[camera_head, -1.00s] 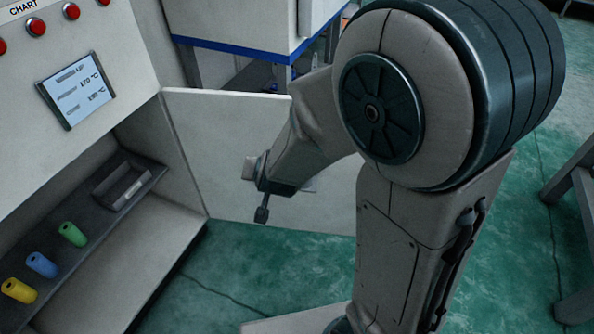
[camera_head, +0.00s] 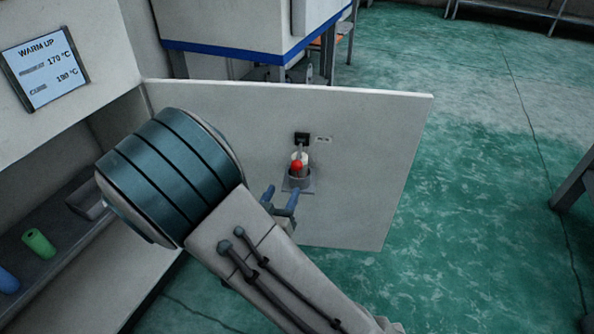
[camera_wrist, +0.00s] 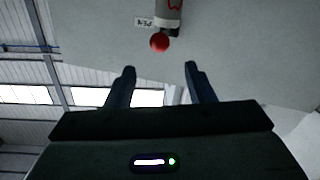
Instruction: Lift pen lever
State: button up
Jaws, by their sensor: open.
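The pen lever is on the white panel; its red ball knob (camera_head: 297,165) shows in the head view, below a small black box (camera_head: 302,139). The red knob (camera_wrist: 160,42) also shows at the top centre of the wrist view, beside an upside-down "PEN" label (camera_wrist: 143,22). A light round body stands right around or behind the knob; I cannot tell exactly how they join. My gripper (camera_head: 281,192) is open, just below and left of the knob in the head view. In the wrist view, the gap between my fingers (camera_wrist: 160,68) is empty and the knob lies beyond the fingertips.
The white panel (camera_head: 375,150) stands out from a white cabinet at left. The cabinet shelf holds a green roll (camera_head: 38,243) and a blue roll (camera_head: 8,281). A display (camera_head: 45,68) reads "WARM UP". Green floor (camera_head: 480,230) is open at right.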

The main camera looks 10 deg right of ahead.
aim_at(295, 169)
jog(key=b+x, duration=0.2)
jog(key=x, duration=1)
jog(key=shift+s, duration=0.1)
grip_shut()
jog(key=shift+r, duration=0.1)
